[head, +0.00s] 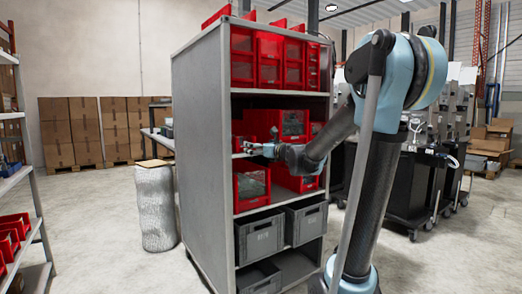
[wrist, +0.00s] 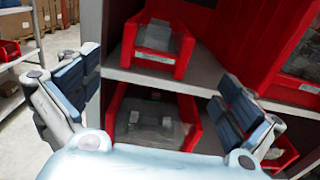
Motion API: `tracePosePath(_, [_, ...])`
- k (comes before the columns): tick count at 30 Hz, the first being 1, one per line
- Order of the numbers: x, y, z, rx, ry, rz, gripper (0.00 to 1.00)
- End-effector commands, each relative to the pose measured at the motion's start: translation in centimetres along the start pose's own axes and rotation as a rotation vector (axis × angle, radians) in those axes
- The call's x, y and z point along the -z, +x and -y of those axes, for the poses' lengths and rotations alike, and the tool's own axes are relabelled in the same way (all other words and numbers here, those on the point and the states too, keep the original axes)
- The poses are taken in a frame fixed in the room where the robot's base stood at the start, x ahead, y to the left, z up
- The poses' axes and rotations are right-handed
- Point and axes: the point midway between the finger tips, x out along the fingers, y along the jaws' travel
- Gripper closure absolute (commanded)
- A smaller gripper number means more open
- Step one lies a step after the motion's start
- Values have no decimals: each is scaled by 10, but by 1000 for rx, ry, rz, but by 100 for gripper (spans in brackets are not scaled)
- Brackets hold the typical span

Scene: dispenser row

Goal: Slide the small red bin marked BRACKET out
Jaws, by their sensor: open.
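Red bins stand on the shelf unit, but no label is legible, so I cannot tell which one is marked BRACKET. In the wrist view a small red bin (wrist: 155,60) holding grey items sits at the front edge of a shelf, with a pale label strip on its front. A larger red bin (wrist: 188,125) with grey contents is below it. My gripper (wrist: 157,78) is open and empty, its two fingers spread to either side in front of these bins. In the head view my gripper (head: 246,147) is at the left front of the middle shelf, partly covering the bins there.
The grey shelf unit (head: 200,150) has a solid side panel at left. Red bins (head: 268,60) fill its upper shelf, and grey crates (head: 262,236) stand low down. The floor at front left is clear.

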Motion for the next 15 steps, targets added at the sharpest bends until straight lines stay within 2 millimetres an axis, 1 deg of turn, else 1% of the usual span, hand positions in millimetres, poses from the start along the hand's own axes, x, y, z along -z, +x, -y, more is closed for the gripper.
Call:
tracePosePath(1, [0,8,-1,-2,0,0,0])
tracePosePath(15, [0,72,-1,-2,-1,0,0])
